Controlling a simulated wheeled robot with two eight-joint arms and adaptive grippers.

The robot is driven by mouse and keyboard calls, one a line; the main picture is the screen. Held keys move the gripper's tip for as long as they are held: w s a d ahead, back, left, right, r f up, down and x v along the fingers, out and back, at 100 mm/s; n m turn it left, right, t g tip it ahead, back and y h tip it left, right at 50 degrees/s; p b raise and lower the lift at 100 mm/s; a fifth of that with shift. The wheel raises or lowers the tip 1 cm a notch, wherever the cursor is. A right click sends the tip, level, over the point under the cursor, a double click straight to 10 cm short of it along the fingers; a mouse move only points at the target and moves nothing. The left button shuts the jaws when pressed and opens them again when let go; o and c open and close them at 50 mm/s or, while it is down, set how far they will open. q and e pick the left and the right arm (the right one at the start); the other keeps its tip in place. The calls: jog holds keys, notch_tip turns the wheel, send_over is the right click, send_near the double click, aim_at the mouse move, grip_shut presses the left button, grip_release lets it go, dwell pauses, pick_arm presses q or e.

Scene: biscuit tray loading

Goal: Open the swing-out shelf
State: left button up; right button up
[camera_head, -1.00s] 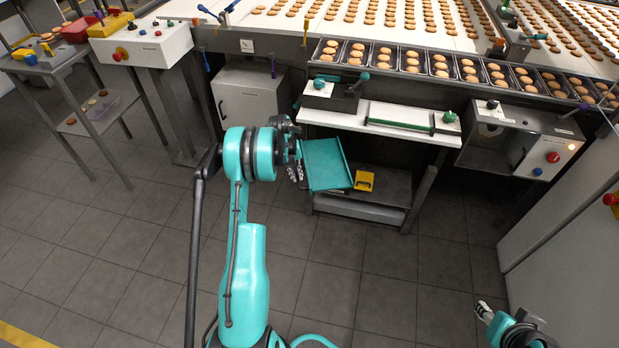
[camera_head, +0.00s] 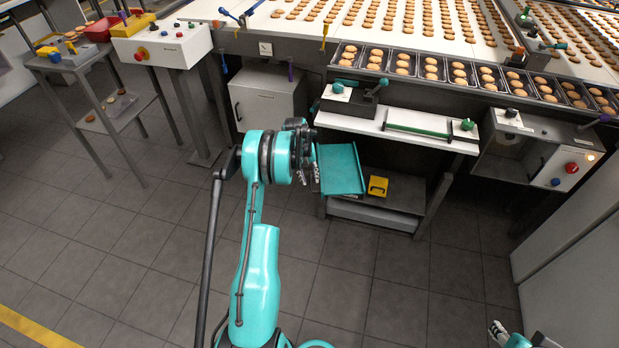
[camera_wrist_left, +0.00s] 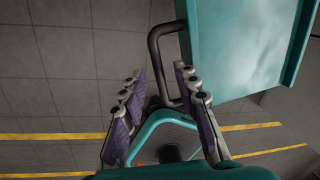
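The swing-out shelf is a teal tray-like panel (camera_head: 341,168) under the white bench, on the left of the grey lower shelf. In the left wrist view it fills the upper right (camera_wrist_left: 240,45), with a black loop handle (camera_wrist_left: 156,55) on its near side. My left gripper (camera_head: 313,176) is at the shelf's left side. In the wrist view its fingers (camera_wrist_left: 160,72) are apart, with the handle's bar between them; I cannot tell whether they touch it. My right gripper (camera_head: 496,328) shows only in part at the bottom right, and its state is unclear.
A yellow box (camera_head: 378,186) sits on the grey lower shelf (camera_head: 405,190) beside the teal shelf. The white bench (camera_head: 360,124) is above. A white cabinet (camera_head: 266,98) stands behind left. The tiled floor in front is clear.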

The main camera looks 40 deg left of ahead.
pick_arm(q)
notch_tip(320, 180, up, 7)
jog(key=a, duration=0.1)
jog(key=shift+s+r, duration=0.15)
jog(key=shift+s, duration=0.3)
jog(key=shift+c, duration=0.4)
